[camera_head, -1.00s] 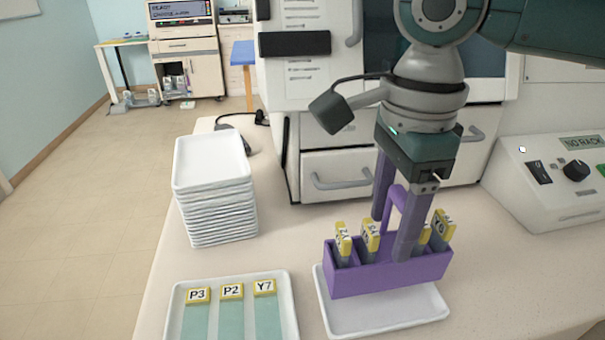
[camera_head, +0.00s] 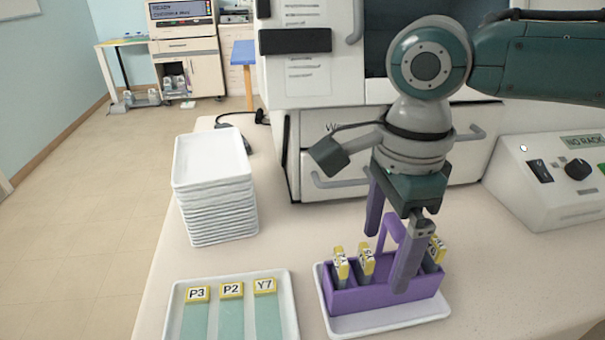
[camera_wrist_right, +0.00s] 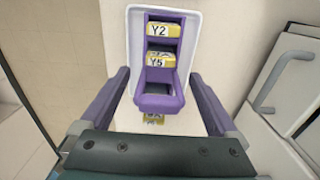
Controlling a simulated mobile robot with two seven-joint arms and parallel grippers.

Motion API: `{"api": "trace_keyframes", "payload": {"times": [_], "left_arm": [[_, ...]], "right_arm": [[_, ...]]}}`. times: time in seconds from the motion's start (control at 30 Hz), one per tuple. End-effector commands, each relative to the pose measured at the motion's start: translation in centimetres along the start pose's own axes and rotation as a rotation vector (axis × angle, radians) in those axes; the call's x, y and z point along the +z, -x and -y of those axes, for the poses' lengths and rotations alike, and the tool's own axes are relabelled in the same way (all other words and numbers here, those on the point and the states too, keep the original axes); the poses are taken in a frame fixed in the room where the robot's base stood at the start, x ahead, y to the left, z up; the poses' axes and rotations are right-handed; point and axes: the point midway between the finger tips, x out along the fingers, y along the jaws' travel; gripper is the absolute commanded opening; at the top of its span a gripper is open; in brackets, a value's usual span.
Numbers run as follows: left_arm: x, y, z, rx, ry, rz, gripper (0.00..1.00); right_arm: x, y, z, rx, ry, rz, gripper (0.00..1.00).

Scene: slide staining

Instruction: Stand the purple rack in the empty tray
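The purple rack (camera_head: 365,299) stands upright in the white tray (camera_head: 388,324) at the front right, holding several yellow-tagged slides. It also shows in the right wrist view (camera_wrist_right: 160,103), with tags Y2 and Y5 readable. My right gripper (camera_head: 387,262) is over the rack, its two fingers on either side of the raised handle. In the right wrist view, the fingers (camera_wrist_right: 158,78) are spread with a gap between each finger and the rack. One finger hides part of the rack and some slides in the head view. My left gripper is not in view.
A white tray (camera_head: 284,303) with slides P3, P2 and Y7 lies to the left of the rack's tray. A stack of white trays (camera_head: 217,205) stands behind it. A white control box (camera_head: 555,185) is at the right, and a drawer cabinet (camera_head: 325,185) stands behind.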

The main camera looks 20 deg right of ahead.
Motion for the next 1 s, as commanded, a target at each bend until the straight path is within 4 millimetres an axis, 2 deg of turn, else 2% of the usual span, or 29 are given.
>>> {"api": "trace_keyframes", "payload": {"times": [0.27, 0.37, 0.6, 0.8, 0.9, 1.0], "left_arm": [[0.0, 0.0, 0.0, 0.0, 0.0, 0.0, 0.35], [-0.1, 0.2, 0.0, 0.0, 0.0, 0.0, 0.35], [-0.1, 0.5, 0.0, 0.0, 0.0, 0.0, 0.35], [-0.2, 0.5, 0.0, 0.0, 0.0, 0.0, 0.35], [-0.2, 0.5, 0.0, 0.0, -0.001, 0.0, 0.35], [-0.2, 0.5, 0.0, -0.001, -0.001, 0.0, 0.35]], "right_arm": [[0.0, 0.6, 0.1, -0.002, 0.0, 0.0, 0.95], [0.0, 2.1, 0.1, -0.002, 0.0, 0.002, 0.95], [0.1, 7.5, 0.1, -0.005, 0.001, 0.003, 0.95], [0.1, 11.0, 0.1, -0.003, -0.001, 0.002, 0.95], [0.1, 11.9, 0.0, -0.001, 0.003, 0.002, 0.95], [0.7, 11.4, -0.5, -0.002, 0.081, 0.012, 0.95]]}}
